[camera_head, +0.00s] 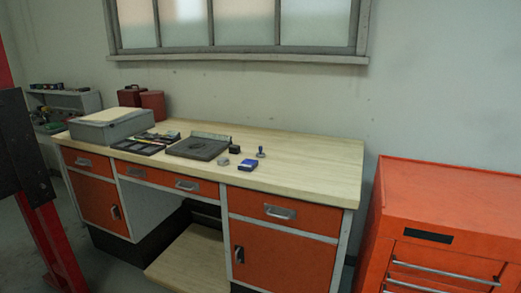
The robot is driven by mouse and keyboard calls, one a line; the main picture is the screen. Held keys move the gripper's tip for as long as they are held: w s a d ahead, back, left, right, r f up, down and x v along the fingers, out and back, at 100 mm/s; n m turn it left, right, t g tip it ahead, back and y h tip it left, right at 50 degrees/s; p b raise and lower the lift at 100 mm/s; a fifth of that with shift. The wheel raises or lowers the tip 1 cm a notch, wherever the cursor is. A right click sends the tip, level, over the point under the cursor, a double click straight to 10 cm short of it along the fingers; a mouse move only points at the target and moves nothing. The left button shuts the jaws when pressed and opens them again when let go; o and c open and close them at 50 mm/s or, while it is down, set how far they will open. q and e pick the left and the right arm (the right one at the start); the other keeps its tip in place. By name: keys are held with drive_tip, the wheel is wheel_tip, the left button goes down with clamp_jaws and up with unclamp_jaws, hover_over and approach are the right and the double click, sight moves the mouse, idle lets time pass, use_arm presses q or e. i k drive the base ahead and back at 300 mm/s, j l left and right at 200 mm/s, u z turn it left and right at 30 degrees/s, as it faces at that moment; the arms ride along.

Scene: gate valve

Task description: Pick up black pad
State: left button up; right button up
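A dark, flat square pad-like plate (198,148) lies on the pale wooden top of an orange-fronted desk (300,170), left of its middle. A small black block (234,149) sits just right of it. Either could be the black pad; I cannot tell which from this view. A small blue box (248,165), a small grey piece (223,161) and a small dark stamp-like item (261,152) lie close by. Neither of my grippers is in view.
A dark tray (138,146) and a grey box (110,126) stand farther left on the desk, with red containers (152,103) behind. The desk's right end is bare. An orange tool cabinet (445,215) stands to the right. A red post (55,240) rises at the left.

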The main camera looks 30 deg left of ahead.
sight(233, 149)
drive_tip(key=i+j+z, duration=0.1)
drive_tip(key=j+z, duration=0.25)
drive_tip(key=j, duration=0.4)
drive_tip(key=j+z, duration=0.35)
drive_tip(key=j, duration=0.4)
